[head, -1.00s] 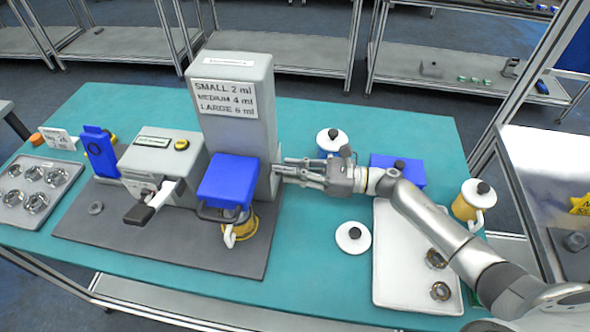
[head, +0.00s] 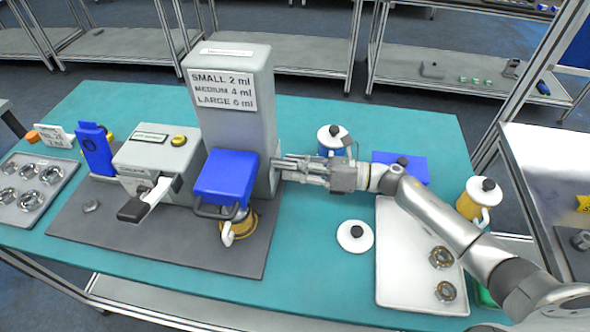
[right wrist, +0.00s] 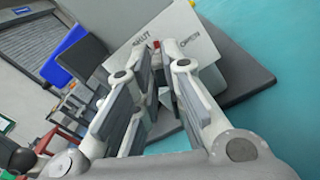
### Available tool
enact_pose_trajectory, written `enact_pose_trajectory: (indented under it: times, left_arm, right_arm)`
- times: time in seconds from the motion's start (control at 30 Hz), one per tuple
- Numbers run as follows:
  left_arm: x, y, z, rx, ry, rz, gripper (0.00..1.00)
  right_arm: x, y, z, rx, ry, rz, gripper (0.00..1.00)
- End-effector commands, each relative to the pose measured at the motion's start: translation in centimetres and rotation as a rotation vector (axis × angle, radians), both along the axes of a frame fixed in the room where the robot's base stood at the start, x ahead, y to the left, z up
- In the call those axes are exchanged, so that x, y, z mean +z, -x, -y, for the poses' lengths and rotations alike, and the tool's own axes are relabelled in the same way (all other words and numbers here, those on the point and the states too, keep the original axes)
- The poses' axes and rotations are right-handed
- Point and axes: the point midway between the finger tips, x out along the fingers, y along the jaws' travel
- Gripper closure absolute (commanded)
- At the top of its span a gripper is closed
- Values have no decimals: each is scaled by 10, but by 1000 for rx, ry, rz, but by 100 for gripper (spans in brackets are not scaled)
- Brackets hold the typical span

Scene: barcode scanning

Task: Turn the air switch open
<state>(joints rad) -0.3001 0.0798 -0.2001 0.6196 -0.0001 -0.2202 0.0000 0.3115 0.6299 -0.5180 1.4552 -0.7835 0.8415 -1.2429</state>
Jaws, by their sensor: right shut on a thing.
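A tall grey machine (head: 236,130) with a label of small, medium and large volumes stands at the middle of the table. My right gripper (head: 280,167) reaches in from the right, with its fingertips at the machine's right side. It is shut on a small part there, most likely the air switch, which the fingers hide in the head view. In the right wrist view, the gripper's fingers (right wrist: 158,85) point toward a pale lettered face, and a small reddish piece shows between them. The switch's angle cannot be told. My left gripper is not in view.
A blue-topped unit (head: 226,178) with a yellow cup below stands before the machine. A grey lever device (head: 160,152) is to its left. A white tray (head: 408,285) with metal rings, a white lid (head: 355,236) and a blue box (head: 385,158) lie near my right arm.

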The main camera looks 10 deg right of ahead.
Motion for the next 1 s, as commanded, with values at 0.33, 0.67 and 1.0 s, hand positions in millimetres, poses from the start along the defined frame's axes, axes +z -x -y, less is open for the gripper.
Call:
enact_pose_trajectory:
  times: [0.33,0.67,1.0]
  left_arm:
    - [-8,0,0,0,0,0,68]
    - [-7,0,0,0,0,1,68]
    - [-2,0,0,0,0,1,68]
  right_arm:
    - [-1,-1,1,0,-126,-305,100]
    - [0,-2,1,-1,-248,-593,100]
    - [-1,-2,1,-2,-356,-854,100]
